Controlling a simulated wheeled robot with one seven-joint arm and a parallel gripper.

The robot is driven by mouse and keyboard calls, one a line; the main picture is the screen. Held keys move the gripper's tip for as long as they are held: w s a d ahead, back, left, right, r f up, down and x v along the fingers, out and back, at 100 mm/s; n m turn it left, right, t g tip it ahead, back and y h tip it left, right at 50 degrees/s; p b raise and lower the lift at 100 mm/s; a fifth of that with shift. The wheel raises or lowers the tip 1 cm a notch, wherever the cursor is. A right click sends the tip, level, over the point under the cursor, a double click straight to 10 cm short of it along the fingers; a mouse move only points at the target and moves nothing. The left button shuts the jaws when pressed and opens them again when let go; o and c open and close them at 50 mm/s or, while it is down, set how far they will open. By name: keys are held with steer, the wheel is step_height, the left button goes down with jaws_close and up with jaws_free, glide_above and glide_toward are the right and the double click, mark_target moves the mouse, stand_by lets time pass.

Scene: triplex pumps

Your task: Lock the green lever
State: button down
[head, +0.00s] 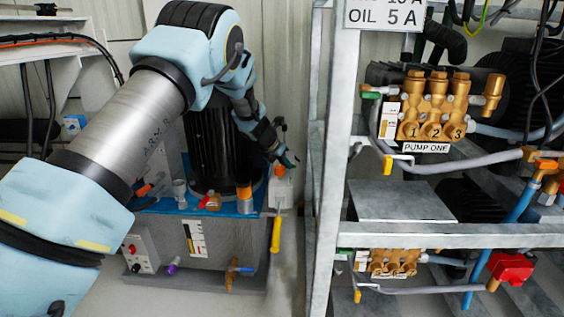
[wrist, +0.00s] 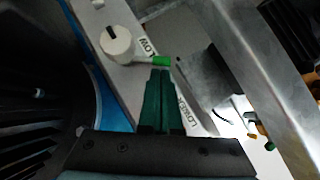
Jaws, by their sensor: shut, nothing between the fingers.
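In the wrist view, the green lever (wrist: 161,61) is a short green-tipped handle on a round pale knob (wrist: 117,42), mounted on a light panel. It points to the right in the picture, towards printed letters, of which "LOW" is readable. My gripper (wrist: 161,74) has dark green fingers. They are shut and empty, with the tips close below the green tip; I cannot tell whether they touch it. In the head view, my gripper (head: 290,159) is small, above a white box; the lever cannot be made out there.
A black finned motor (head: 208,145) stands left of my gripper on a blue-topped tank. The white box (head: 284,190) has a yellow handle (head: 276,235) below it. A grey metal frame (head: 335,130) rises close to the right, with brass pump one (head: 435,108) behind it.

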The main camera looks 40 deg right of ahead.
steer(key=shift+d+f, duration=0.1)
steer(key=shift+d, duration=0.05)
steer(key=shift+d+p, duration=0.1)
steer(key=shift+p, duration=0.55)
